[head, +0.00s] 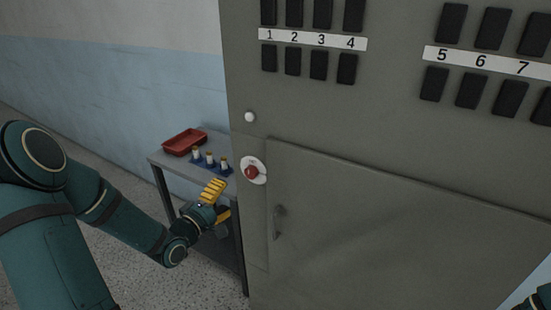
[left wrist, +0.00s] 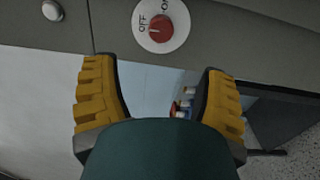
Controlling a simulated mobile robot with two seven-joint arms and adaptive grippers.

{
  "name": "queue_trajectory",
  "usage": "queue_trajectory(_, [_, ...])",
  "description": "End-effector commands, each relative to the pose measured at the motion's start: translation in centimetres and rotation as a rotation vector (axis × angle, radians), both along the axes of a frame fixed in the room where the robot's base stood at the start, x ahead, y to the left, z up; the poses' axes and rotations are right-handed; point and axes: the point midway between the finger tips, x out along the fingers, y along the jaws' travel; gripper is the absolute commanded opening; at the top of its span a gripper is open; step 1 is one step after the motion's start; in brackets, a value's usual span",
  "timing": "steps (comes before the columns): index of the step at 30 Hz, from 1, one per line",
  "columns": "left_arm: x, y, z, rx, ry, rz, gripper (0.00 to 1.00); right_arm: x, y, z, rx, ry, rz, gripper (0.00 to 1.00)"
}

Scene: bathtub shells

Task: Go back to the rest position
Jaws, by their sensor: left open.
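My left gripper (head: 218,200) has yellow ribbed fingers and is in front of the small side table, left of the grey cabinet. In the left wrist view my left gripper (left wrist: 160,95) shows its two fingers spread apart with nothing held between them. A red rotary knob (head: 251,172) on a white round plate sits on the cabinet, just above and right of the gripper. In the left wrist view the knob (left wrist: 160,27) lies beyond the fingertips, apart from them, near OFF and ON labels. My right gripper is not visible; only a bit of dark green arm shows at the lower right corner.
The grey cabinet (head: 400,150) fills the right side, with a closed door, a handle (head: 278,222) and numbered black switches. A grey side table (head: 170,160) holds a red tray (head: 184,142) and several small bottles in a blue rack (head: 212,168). Open floor lies at left.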

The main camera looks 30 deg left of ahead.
Motion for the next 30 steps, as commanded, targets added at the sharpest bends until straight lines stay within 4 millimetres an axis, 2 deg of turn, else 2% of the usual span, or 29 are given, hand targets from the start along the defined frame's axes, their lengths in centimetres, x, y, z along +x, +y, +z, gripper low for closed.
queue_trajectory(5, [0.2, -0.3, -0.3, 0.005, 0.01, -0.003, 0.72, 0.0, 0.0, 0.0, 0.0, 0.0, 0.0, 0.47])
queue_trajectory(8, [0.8, -1.8, -1.9, 0.041, 0.063, -0.014, 0.72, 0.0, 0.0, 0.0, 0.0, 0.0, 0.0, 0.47])
queue_trajectory(11, [1.5, -5.1, -5.4, 0.125, 0.179, -0.054, 0.72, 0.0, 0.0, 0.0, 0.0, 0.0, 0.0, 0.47])
queue_trajectory(15, [1.1, -12.0, -11.9, 0.314, 0.406, -0.199, 0.72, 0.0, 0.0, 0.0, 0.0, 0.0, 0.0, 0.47])
queue_trajectory(17, [0.0, -15.0, -14.6, 0.404, 0.501, -0.291, 0.72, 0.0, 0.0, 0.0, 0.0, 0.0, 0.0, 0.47])
queue_trajectory(20, [-2.9, -19.9, -18.6, 0.557, 0.642, -0.477, 0.72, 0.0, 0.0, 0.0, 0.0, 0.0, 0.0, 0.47])
queue_trajectory(21, [-4.3, -21.7, -19.9, 0.617, 0.69, -0.559, 0.72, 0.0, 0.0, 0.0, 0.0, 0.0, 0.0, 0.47])
queue_trajectory(24, [-8.2, -25.3, -22.5, 0.75, 0.786, -0.763, 0.72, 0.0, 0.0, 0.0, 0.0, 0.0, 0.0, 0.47])
queue_trajectory(27, [-11.5, -27.5, -24.1, 0.848, 0.845, -0.934, 0.72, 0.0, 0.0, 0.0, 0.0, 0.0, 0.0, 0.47])
queue_trajectory(30, [-13.8, -28.6, -24.9, 0.906, 0.877, -1.049, 0.72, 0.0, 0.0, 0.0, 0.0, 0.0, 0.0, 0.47])
